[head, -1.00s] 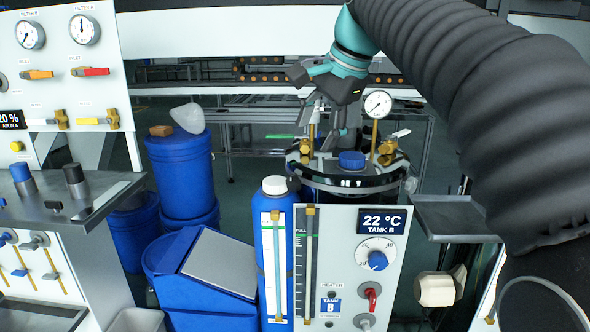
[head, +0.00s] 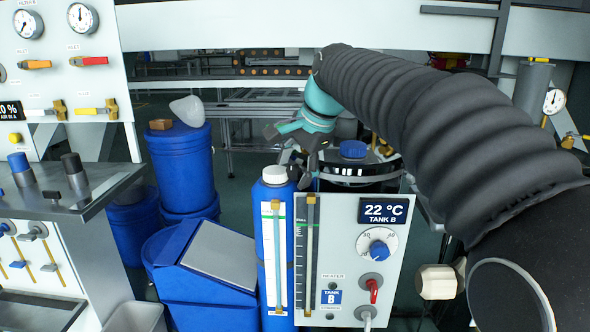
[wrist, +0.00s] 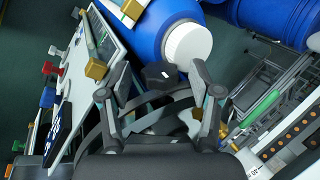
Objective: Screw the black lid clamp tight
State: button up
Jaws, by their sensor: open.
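The black lid clamp shows in the wrist view as a dark faceted knob (wrist: 160,74) beside the rim of tank B. In the head view I cannot make it out clearly behind my gripper. My gripper (head: 304,176) points down at the left edge of tank B's dark lid (head: 379,162). In the wrist view my gripper (wrist: 160,95) is open, with one finger on each side of the knob. The knob appears between and beyond the fingertips; I cannot tell whether they touch it. A blue cap (head: 353,149) sits on the lid.
A blue bottle with a white cap (head: 275,174) stands close by my gripper; the cap also shows in the wrist view (wrist: 188,44). The tank B panel (head: 345,250) stands in front. Blue drums (head: 182,175) and a blue bin (head: 205,265) are at left.

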jog(key=shift+f, duration=0.1)
jog(key=c, duration=1.2)
jog(key=shift+o, duration=0.2)
jog(key=shift+f, duration=0.1)
jog(key=shift+f+b, duration=0.1)
jog(key=shift+b, duration=0.4)
jog(key=shift+d+f+t+y+b, duration=0.15)
jog(key=shift+t+y+b, duration=0.3)
jog(key=shift+b, duration=0.65)
jog(key=b, duration=0.2)
jog(key=t+y+b, duration=0.1)
jog(key=b, duration=0.1)
jog(key=shift+s+f+t+y, duration=0.15)
jog(key=shift+f+t+y, duration=0.1)
jog(key=t+y+b, duration=0.1)
jog(key=b, duration=0.2)
jog(key=shift+b, duration=0.3)
jog(key=shift+r+t+y+b, duration=0.15)
jog(key=shift+t+y+b, duration=0.3)
jog(key=shift+b, duration=0.4)
jog(key=shift+r, duration=0.15)
